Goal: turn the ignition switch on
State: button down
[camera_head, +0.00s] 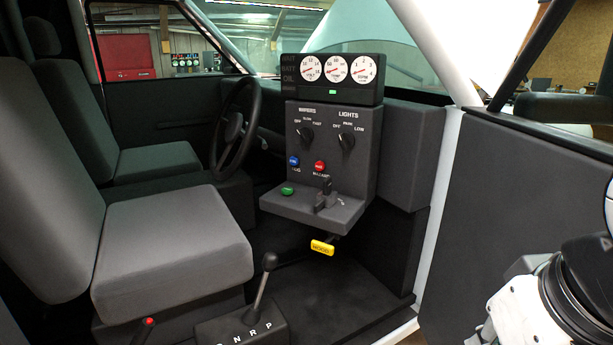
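A dark switch with an upright key-like handle (326,188) stands on the small shelf (289,207) below the dashboard panel. It looks like the ignition switch. A small pale mark is beside it on its right, too small to read. Part of my white and black arm shows at the lower right edge, well to the right of the switch and apart from it. The fingers of my gripper do not show.
A yellow hood handle (322,247) hangs below the shelf. A gear lever (266,270) stands in front. The open door (520,190) is on the right.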

aim_at(322, 201)
jog(key=i+l+u, duration=0.1)
jog(key=i+u, duration=0.25)
jog(key=i, duration=0.6)
